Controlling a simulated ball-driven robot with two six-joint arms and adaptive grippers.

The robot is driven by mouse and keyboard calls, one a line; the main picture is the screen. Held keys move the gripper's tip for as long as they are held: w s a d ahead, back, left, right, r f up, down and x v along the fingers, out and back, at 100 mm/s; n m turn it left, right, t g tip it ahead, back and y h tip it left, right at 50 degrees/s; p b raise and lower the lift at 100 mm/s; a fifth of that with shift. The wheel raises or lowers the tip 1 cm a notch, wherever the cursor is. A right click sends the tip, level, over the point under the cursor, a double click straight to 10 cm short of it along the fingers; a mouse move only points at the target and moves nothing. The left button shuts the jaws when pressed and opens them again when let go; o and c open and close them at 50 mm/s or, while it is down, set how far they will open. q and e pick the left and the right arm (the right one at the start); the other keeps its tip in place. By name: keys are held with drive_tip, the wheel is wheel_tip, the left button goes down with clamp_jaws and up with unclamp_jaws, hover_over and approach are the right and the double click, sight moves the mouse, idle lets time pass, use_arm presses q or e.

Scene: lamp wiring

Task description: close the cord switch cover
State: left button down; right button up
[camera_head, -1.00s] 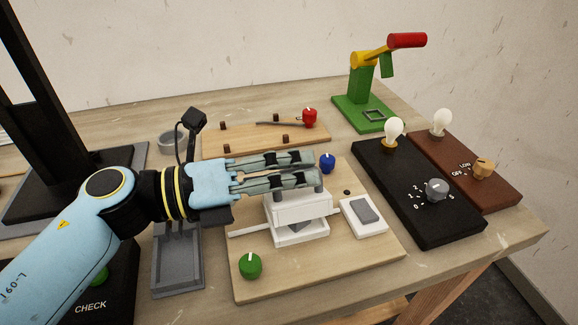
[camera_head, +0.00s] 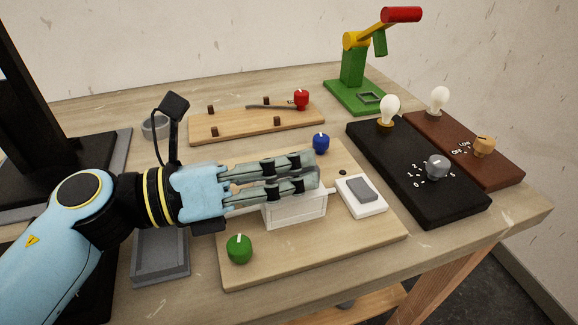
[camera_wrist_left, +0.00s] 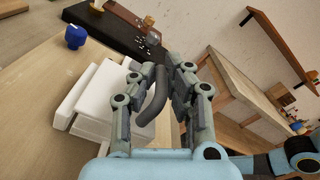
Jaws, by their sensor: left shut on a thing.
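The white cord switch cover (camera_head: 297,211) sits low over its place on the wooden board, with no gap showing at its front face. My left gripper (camera_head: 312,172) comes in from the left above it, fingers level, and hides most of its top. In the left wrist view, my left gripper (camera_wrist_left: 161,75) is shut on a dark grey curved grip (camera_wrist_left: 152,100) beside the white cover (camera_wrist_left: 103,103).
A white plate with a grey pad (camera_head: 361,192) lies right of the cover. A green knob (camera_head: 239,249) and a blue knob (camera_head: 321,143) stand on the board (camera_head: 330,250). A black lamp base (camera_head: 440,205) is further right. A grey tray (camera_head: 161,265) is at left.

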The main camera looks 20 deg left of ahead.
use_arm(q)
drive_tip(key=c, duration=1.5)
unclamp_jaws()
drive_tip(key=shift+d, duration=0.1)
drive_tip(key=shift+o, duration=0.6)
drive_tip(key=shift+d, duration=0.2)
drive_tip(key=shift+v, duration=6.05)
